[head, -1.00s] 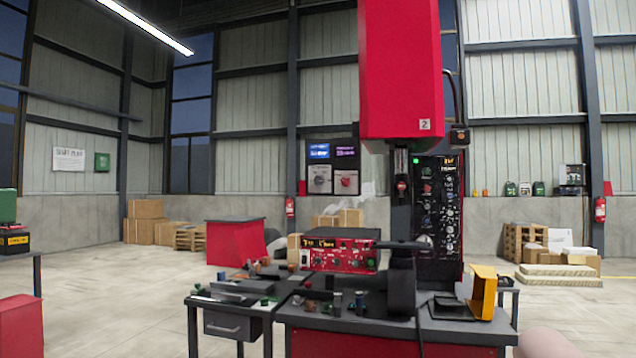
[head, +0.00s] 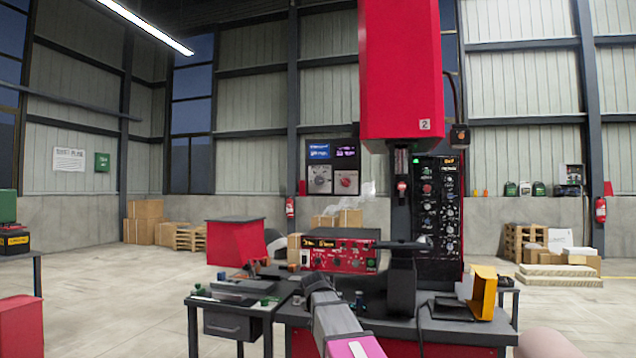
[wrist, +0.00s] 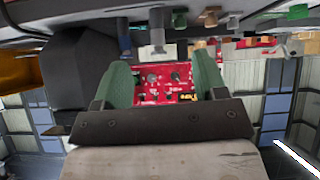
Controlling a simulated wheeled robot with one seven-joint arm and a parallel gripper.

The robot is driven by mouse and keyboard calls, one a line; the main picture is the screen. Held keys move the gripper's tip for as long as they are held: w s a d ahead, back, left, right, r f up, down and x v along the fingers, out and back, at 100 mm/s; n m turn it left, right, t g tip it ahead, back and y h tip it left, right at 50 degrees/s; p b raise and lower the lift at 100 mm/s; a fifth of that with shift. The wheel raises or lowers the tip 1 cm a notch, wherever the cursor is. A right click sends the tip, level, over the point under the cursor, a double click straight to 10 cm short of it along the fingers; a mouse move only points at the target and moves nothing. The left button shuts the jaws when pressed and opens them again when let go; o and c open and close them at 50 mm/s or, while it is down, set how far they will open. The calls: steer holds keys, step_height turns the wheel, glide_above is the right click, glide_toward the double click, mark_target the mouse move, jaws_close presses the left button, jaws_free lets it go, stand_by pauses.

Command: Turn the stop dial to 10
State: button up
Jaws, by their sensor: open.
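A red control box (head: 340,257) with a dark top stands on the workbench, its front carrying several small knobs and a lit display. A tall black panel (head: 437,205) with more knobs stands to its right. I cannot read which knob is the stop dial. My gripper (wrist: 163,78) is open, its two green fingers apart and empty. In the wrist view, which is upside down, the red panel and two dark knobs (wrist: 152,78) show between the fingers, some distance beyond them. In the head view my arm rises in front of the bench, below the box.
A red machine head (head: 400,70) hangs over a dark column (head: 402,280) right of the box. A yellow bin (head: 483,292) sits at the bench's right. A side table (head: 235,305) with small parts stands left. Loose parts lie before the box.

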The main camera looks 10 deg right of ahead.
steer(key=w+a+r+m+t+h, duration=0.1)
steer(key=w+r+t, duration=0.1)
steer(key=r, duration=0.9)
steer(key=w+a+r+m+t, duration=0.1)
steer(key=w+r+t, duration=0.15)
steer(key=r, duration=0.95)
steer(key=m+t+h, duration=0.1)
steer(key=t, duration=0.2)
glide_toward(319, 180)
steer(key=x, duration=0.9)
steer(key=shift+a, duration=0.1)
steer(key=shift+c, duration=0.3)
steer(key=c, duration=0.9)
